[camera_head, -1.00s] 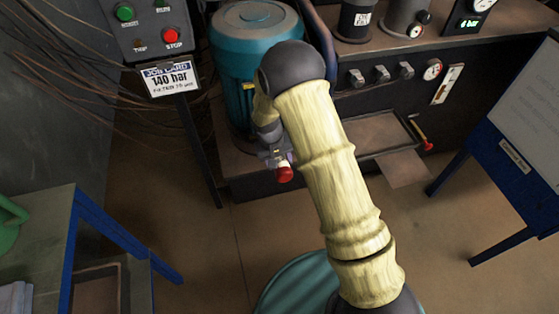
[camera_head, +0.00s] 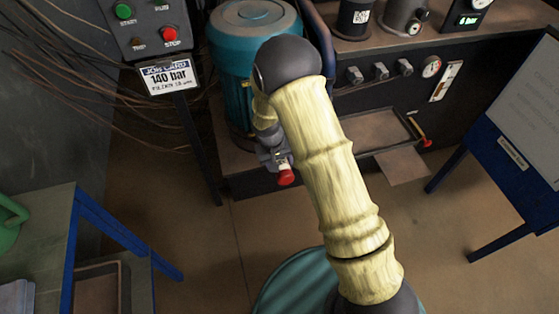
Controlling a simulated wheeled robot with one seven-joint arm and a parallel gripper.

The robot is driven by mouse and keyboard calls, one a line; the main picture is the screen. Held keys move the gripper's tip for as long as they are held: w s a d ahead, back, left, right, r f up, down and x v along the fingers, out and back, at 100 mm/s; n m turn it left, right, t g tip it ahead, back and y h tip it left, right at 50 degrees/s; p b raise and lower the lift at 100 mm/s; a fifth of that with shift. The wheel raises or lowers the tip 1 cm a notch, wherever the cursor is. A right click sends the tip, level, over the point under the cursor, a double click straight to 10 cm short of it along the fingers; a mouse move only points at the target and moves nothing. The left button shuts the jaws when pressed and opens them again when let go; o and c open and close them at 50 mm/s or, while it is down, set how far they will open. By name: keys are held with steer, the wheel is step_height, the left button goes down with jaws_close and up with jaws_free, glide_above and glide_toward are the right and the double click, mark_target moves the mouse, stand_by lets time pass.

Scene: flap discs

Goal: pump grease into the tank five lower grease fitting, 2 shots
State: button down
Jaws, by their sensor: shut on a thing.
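My gripper (camera_head: 277,163) is at the end of my pale yellow-sleeved arm, just in front of the teal cylindrical motor (camera_head: 240,75) and the dark machine base. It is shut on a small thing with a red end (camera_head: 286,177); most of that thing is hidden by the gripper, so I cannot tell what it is. No grease fitting can be made out, and no tank marked five can be read.
A control box with green and red buttons (camera_head: 168,33) and a "140 bar" job card (camera_head: 166,78) stands left of the motor. A dark panel with knobs and a gauge (camera_head: 431,67) is at right. Blue-legged stands (camera_head: 120,240) flank open floor. Cables hang at left.

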steer(key=s+d, duration=0.2)
steer(key=s, duration=0.6)
steer(key=shift+d, duration=0.2)
stand_by(0.5)
steer(key=shift+s, duration=0.1)
stand_by(0.5)
